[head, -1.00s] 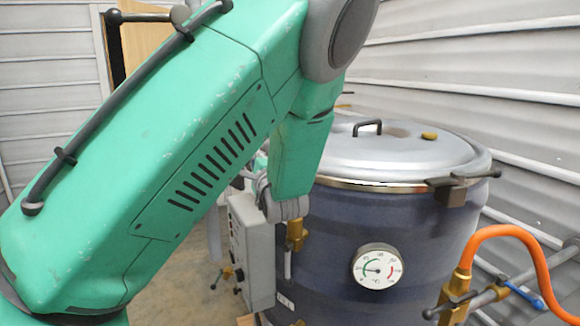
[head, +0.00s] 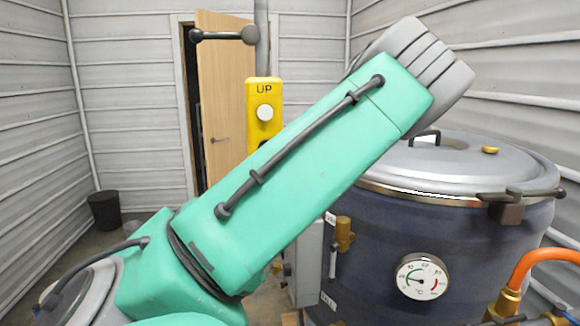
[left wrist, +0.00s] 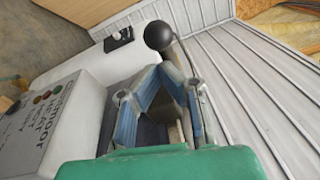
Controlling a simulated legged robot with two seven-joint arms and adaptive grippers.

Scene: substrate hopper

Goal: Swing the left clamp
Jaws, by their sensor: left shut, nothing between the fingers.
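The kettle (head: 375,240) is a dark blue vessel with a grey lid (head: 470,165), at the right of the head view. A dark clamp (head: 515,200) sits on its right rim. My left arm crosses in front of the lid's left side, so any clamp there is hidden in this view. In the left wrist view my left gripper (left wrist: 163,74) is shut and empty, its blue-padded fingers angled together. A dark ball-ended lever (left wrist: 159,36) is just beyond the fingertips; I cannot tell whether they touch or whether it is the left clamp. My right gripper is out of view.
A dial gauge (head: 421,277) and brass valve (head: 344,234) are on the kettle front. A labelled control box (left wrist: 45,125) stands left of my gripper. A yellow UP pendant (head: 264,112) hangs behind my arm. An orange hose (head: 530,264) is at right.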

